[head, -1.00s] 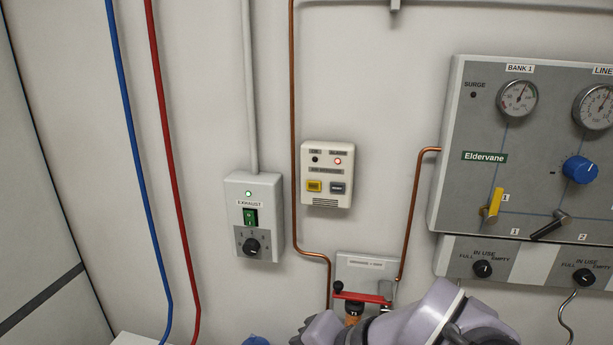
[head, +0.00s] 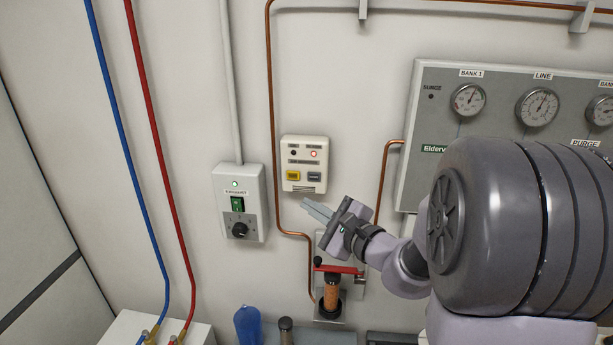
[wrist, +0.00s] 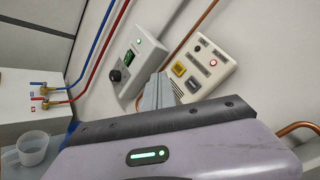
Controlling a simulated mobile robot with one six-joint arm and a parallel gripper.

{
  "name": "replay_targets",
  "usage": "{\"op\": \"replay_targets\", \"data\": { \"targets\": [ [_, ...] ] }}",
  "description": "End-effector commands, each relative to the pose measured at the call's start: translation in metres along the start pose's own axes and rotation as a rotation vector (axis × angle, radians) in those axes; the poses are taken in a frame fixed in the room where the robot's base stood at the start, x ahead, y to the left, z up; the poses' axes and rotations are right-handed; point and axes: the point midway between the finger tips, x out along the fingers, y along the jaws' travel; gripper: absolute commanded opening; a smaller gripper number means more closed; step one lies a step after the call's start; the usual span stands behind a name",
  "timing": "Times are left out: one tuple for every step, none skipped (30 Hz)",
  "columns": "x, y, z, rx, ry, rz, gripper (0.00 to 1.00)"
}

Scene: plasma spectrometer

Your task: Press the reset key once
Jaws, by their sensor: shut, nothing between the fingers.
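A small cream alarm box (head: 304,164) is on the wall with two indicator lights at its top, one lit red. It has a yellow key (head: 293,175) at lower left and a grey key (head: 314,176) at lower right; their labels are too small to read. In the wrist view the box (wrist: 205,70) is tilted, with the yellow key (wrist: 178,69) and the dark grey key (wrist: 193,85) showing. My gripper (head: 308,206) is shut and empty, just below the box and apart from it. Its fingers (wrist: 158,88) point toward the wall, left of the keys in the wrist view.
A grey exhaust switch box (head: 239,203) with a green rocker and black knob is left of the alarm box. A copper pipe (head: 273,120) runs close between them. A red-handled valve (head: 338,269) is below my gripper. A gauge panel (head: 425,110) is at right.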

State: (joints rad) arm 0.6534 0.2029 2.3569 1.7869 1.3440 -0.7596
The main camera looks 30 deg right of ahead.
Motion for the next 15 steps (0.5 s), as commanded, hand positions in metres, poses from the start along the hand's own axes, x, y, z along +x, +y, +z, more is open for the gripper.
{"op": "replay_targets", "data": {
  "targets": [
    [0.0, 0.0, 0.0, 0.0, 0.0, 0.001, 0.0],
    [0.0, 0.0, 0.0, 0.0, 0.0, 0.001, 0.0],
    [0.001, -0.001, 0.0, 0.0, 0.0, 0.001, 0.0],
    [0.002, -0.001, -0.001, 0.001, 0.0, 0.002, 0.0],
    [0.003, -0.002, -0.002, 0.001, 0.0, 0.002, 0.0],
    [0.006, -0.005, -0.003, 0.001, 0.0, 0.002, 0.0],
    [0.008, -0.007, -0.004, 0.0, -0.001, 0.002, 0.0],
    [0.011, -0.009, -0.006, 0.001, -0.001, 0.003, 0.0],
    [0.015, -0.012, -0.009, 0.001, -0.001, 0.003, 0.0],
    [0.018, -0.015, -0.011, 0.001, -0.001, 0.003, 0.0],
    [0.022, -0.017, -0.013, 0.001, -0.001, 0.003, 0.0],
    [0.026, -0.02, -0.016, 0.001, -0.001, 0.003, 0.0],
    [0.029, -0.023, -0.018, 0.001, -0.001, 0.003, 0.0],
    [0.032, -0.025, -0.021, 0.001, -0.001, 0.003, 0.0],
    [0.036, -0.028, -0.023, 0.001, -0.001, 0.003, 0.0]
  ]
}}
